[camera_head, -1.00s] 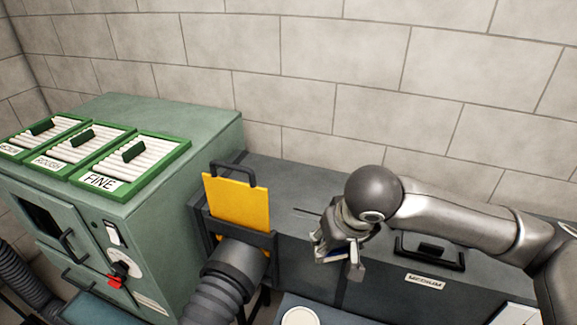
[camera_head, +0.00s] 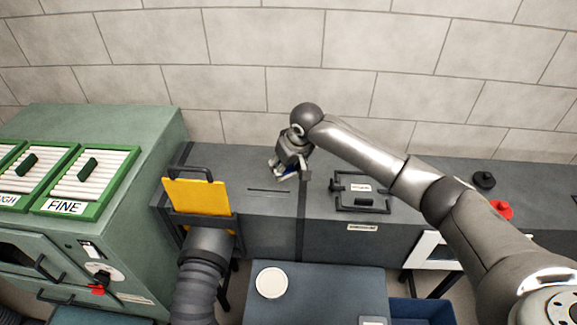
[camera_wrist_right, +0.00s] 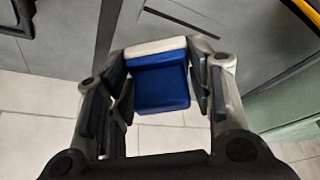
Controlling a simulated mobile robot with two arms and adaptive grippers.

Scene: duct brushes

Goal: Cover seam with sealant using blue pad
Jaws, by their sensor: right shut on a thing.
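My right gripper (camera_head: 284,176) is over the top of the grey duct (camera_head: 262,222), close to the left of a dark vertical seam (camera_head: 301,225). It is shut on the blue pad (camera_wrist_right: 160,86), a block with a white strip along its far edge. The pad sits between both fingers in the right wrist view; only a sliver of it shows in the head view. I cannot tell whether the pad touches the duct. A round white dish (camera_head: 271,282) stands on the blue-grey table (camera_head: 330,295). My left gripper is not in view.
A yellow plate (camera_head: 197,196) with a black handle stands in a slot left of the gripper, above a ribbed hose (camera_head: 201,272). A handled hatch (camera_head: 361,190) lies to the right. A green cabinet (camera_head: 130,215) stands at the left. The brick wall is behind.

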